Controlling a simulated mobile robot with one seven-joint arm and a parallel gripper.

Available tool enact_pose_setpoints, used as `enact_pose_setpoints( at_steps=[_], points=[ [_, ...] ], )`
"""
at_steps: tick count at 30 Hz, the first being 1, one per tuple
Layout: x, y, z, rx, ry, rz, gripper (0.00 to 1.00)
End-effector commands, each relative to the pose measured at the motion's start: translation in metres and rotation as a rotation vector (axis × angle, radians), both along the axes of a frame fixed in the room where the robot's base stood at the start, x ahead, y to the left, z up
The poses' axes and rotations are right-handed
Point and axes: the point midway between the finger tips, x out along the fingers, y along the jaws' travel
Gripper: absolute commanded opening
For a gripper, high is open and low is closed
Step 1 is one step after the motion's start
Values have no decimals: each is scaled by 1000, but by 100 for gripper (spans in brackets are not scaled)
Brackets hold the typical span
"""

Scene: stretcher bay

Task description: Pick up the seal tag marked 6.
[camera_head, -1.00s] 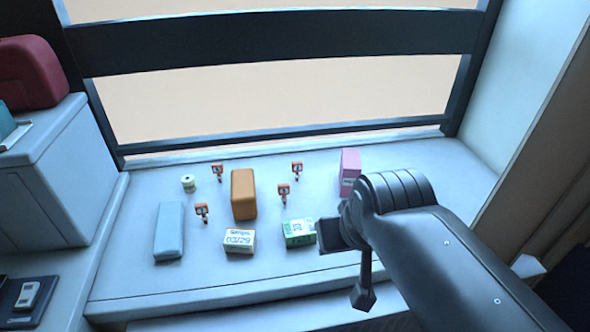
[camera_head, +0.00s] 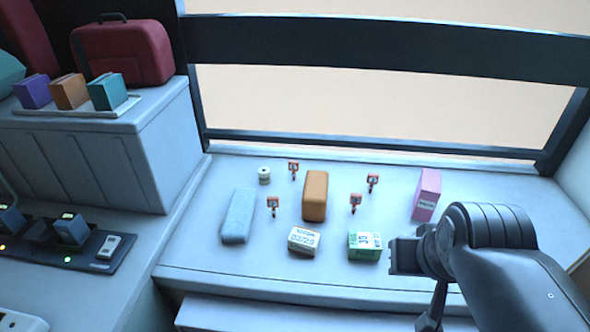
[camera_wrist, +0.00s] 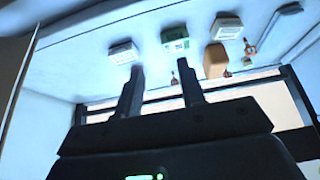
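Several small red-orange seal tags stand on the pale shelf (camera_head: 320,277) in the head view: a back left tag (camera_head: 293,170), a back right tag (camera_head: 372,182), a front left tag (camera_head: 273,206) and a front right tag (camera_head: 355,202). Their marks are too small to read, so I cannot tell which is 6. My gripper (camera_head: 404,256) is to the right of the green box and apart from the tags. In the wrist view my gripper (camera_wrist: 160,80) has its two fingers apart with nothing between them. Tags also show there (camera_wrist: 250,47).
Around the tags are an orange block (camera_head: 315,196), a blue pouch (camera_head: 237,216), a small roll (camera_head: 264,175), a white printed box (camera_head: 304,240), a green box (camera_head: 364,246) and a pink box (camera_head: 427,194). A dark rail (camera_head: 370,147) runs behind. A cabinet (camera_head: 90,160) stands left.

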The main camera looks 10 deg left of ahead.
Motion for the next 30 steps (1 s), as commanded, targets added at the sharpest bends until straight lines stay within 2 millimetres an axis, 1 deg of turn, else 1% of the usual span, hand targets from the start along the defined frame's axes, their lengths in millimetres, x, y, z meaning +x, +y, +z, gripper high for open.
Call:
enact_pose_setpoints(
  at_steps=[7,15,23,26,29,30],
  points=[
    [0,0,0,0,0,0,36],
    [0,0,0,0,0,0,58],
    [2,0,1,1,1,0,58],
    [13,2,7,5,6,-1,58],
    [35,6,19,13,15,-5,58],
    [47,8,24,17,19,-7,58]
  ],
)
